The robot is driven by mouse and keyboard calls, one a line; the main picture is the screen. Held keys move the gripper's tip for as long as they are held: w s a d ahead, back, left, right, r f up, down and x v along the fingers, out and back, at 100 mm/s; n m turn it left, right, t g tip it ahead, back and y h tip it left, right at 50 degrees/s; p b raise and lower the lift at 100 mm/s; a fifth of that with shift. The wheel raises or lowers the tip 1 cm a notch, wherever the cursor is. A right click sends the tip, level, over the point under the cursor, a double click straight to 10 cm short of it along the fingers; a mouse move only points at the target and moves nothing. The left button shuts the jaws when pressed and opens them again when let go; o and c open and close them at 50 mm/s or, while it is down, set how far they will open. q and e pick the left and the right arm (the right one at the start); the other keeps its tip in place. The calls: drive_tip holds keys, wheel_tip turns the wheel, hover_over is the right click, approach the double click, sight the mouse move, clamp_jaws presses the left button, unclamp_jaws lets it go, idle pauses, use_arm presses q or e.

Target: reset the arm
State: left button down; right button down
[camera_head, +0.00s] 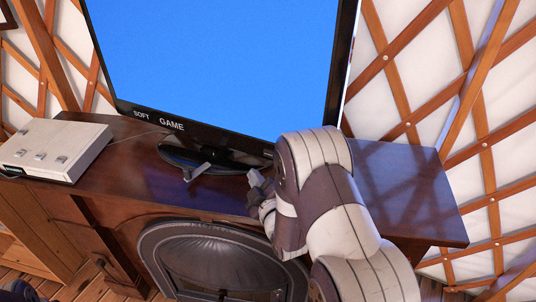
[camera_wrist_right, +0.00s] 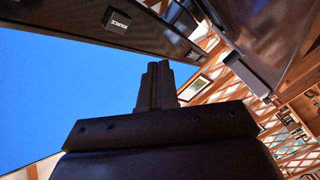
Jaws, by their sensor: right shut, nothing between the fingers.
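My right arm (camera_head: 335,205) comes in from the lower right over the wooden desk and bends toward the TV's lower edge. Its right gripper (camera_head: 256,182) is just in front of the TV's base, partly hidden by the wrist. In the right wrist view the two fingers (camera_wrist_right: 155,86) are together with nothing between them. The TV's dark bezel and a small SOURCE button (camera_wrist_right: 116,20) show above them, apart from the fingertips. My left gripper cannot be made out in the head view.
A TV (camera_head: 215,65) with a plain blue screen stands on the dark desk (camera_head: 400,200). Its bezel carries SOFT and GAME buttons (camera_head: 171,124). A white console (camera_head: 55,148) sits at the left. The desk's right end is clear. A lattice wall (camera_head: 440,80) stands behind.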

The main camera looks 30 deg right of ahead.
drive_tip(key=f+g, duration=0.1)
drive_tip(key=a+f+m+g+y+b, duration=0.1)
drive_tip(key=shift+w+a+f+g, duration=0.15)
drive_tip(key=shift+w+a+g, duration=0.15)
drive_tip(key=shift+w, duration=0.1)
drive_tip(key=s+a+f+m+g+y+b, duration=0.1)
drive_tip(key=s+a+m+g, duration=0.2)
drive_tip(key=s+g, duration=0.3)
drive_tip(key=s+a+f+m+g+y+b, duration=0.1)
drive_tip(key=s+a+g, duration=0.4)
drive_tip(key=s, duration=0.7)
drive_tip(key=f+m+g+b, duration=0.1)
drive_tip(key=m+g, duration=0.1)
drive_tip(key=shift+a+f+m, duration=0.2)
drive_tip(key=shift+f+m, duration=0.1)
idle(0.6)
